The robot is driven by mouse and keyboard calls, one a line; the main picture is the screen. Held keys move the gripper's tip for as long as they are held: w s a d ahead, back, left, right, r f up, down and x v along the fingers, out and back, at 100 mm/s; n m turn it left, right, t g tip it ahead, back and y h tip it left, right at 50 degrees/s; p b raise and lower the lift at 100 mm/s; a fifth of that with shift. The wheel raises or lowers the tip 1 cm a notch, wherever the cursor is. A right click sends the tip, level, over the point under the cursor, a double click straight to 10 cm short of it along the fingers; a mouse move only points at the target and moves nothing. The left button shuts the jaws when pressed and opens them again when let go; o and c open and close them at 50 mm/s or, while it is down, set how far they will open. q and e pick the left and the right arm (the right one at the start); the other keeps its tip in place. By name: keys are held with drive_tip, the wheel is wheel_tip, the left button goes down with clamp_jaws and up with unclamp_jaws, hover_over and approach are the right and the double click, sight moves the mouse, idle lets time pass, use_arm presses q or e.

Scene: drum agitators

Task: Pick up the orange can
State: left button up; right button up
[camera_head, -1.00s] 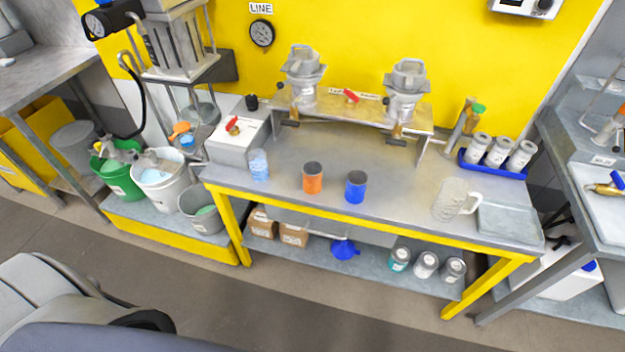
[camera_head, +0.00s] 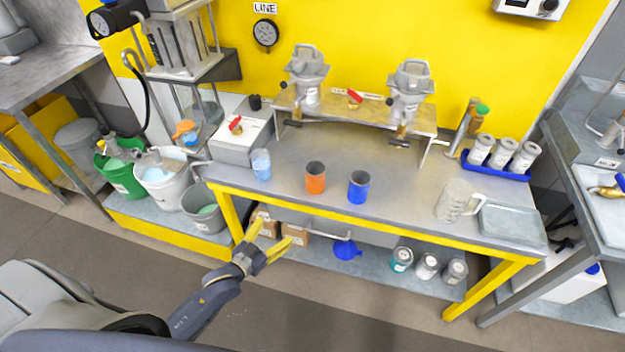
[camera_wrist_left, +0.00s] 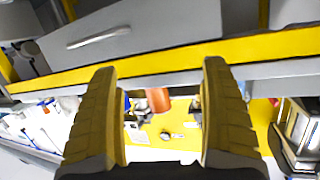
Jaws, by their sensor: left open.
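The orange can (camera_head: 315,180) stands upright on the metal workbench (camera_head: 400,205), near its front edge, with a dark open top. It also shows small in the left wrist view (camera_wrist_left: 158,98), between the two fingers and beyond the bench edge. My left gripper (camera_head: 273,236) is open and empty, with yellow fingers spread. In the head view it is in front of the bench and lower in the picture than the can, apart from it. My right gripper is not in view.
A blue can (camera_head: 358,189) stands just right of the orange can, and a bluish clear cup (camera_head: 261,165) stands to its left. The yellow front edge (camera_head: 380,232) and a drawer (camera_wrist_left: 130,32) lie near my gripper. A clear jug (camera_head: 452,202) stands further right.

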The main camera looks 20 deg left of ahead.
sight(309, 180)
use_arm(q)
drive_tip(key=d+r+t+h, duration=0.2)
drive_tip(key=d+r+t, duration=0.1)
drive_tip(key=r, duration=0.9)
drive_tip(key=shift+n, duration=0.4)
drive_tip(key=x, duration=1.3)
drive_tip(key=shift+w+f, duration=0.15)
drive_tip(key=shift+f, duration=0.05)
drive_tip(key=shift+f+x, duration=0.15)
drive_tip(key=shift+x, duration=1.1)
drive_tip(key=shift+f+x, duration=0.2)
drive_tip(key=shift+x, duration=1)
drive_tip(key=c, duration=1.2)
